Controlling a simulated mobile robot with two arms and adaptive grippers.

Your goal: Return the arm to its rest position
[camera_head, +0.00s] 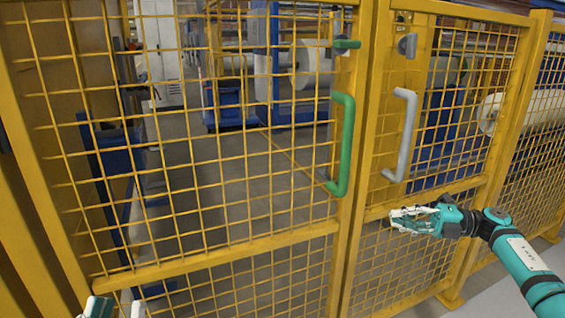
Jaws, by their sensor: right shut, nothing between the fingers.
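My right gripper (399,220) is at the right of the head view, at the end of my teal arm. It is shut and holds nothing. It is in front of the yellow mesh fence, below the grey handle (405,135) and apart from it. Only the tips of my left gripper (117,308) show at the bottom left edge. They look spread with a gap between them, and nothing shows in the gap. The rest of my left arm is out of view.
A yellow mesh gate (205,256) with a green handle (346,145) fills the left and middle. It looks closed against the post beside the grey handle. Behind it are blue machinery (262,65) and a white film roll (313,65). Grey floor (500,300) is free at the bottom right.

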